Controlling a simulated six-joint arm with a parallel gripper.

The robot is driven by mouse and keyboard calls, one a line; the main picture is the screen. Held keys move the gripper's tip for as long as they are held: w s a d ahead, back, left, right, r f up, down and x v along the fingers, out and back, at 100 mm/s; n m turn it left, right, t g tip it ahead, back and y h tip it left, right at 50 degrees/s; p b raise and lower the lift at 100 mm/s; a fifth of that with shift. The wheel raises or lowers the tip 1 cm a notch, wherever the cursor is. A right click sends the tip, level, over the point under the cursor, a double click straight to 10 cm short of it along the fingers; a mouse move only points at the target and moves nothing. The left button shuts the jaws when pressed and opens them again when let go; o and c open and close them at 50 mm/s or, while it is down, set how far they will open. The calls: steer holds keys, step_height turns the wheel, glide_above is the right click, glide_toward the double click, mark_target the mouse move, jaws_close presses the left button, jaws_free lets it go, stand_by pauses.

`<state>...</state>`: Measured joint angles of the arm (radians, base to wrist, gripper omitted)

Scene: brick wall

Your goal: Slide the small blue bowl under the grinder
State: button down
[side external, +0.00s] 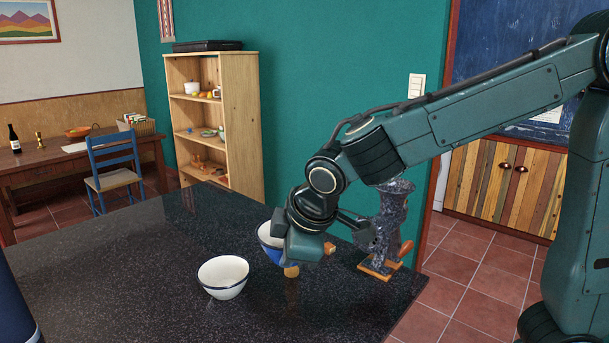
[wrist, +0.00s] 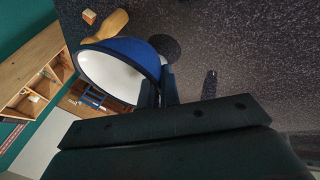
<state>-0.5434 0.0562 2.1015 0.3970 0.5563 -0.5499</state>
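The small blue bowl (side external: 271,252), blue outside and white inside, is partly hidden behind my gripper in the side view. In the wrist view the bowl (wrist: 122,64) shows its white inside and blue outer wall. My gripper (wrist: 161,88) is at its rim, one dark finger on the inner side and one on the outer side, seemingly shut on the wall. Whether the bowl touches the table is hidden. The grinder (side external: 390,215), grey and speckled on a wooden base, stands to the right of the bowl, partly behind my wrist.
A white bowl with a blue rim (side external: 223,277) stands on the dark table (side external: 130,270), left of my gripper. A small wooden piece (side external: 330,248) lies between the blue bowl and the grinder. A dark blue object (side external: 15,310) is at the left edge. The table's left part is clear.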

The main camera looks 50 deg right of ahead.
step_height(320, 180, down, 6)
steer(key=s+d+m+g+h, duration=0.1)
steer(key=m+g+h, duration=0.3)
steer(key=m, duration=0.9)
steer(key=shift+s, duration=0.35)
steer(key=shift+d+f, duration=0.1)
steer(key=shift+f, duration=0.05)
steer(key=shift+d+f, duration=0.25)
steer(key=shift+f, duration=1.25)
steer(key=shift+d+f, duration=0.2)
steer(key=shift+f, duration=1.3)
steer(key=shift+d+f, duration=0.1)
steer(key=shift+d, duration=4.85)
steer(key=shift+d, duration=0.1)
steer(key=shift+f, duration=0.35)
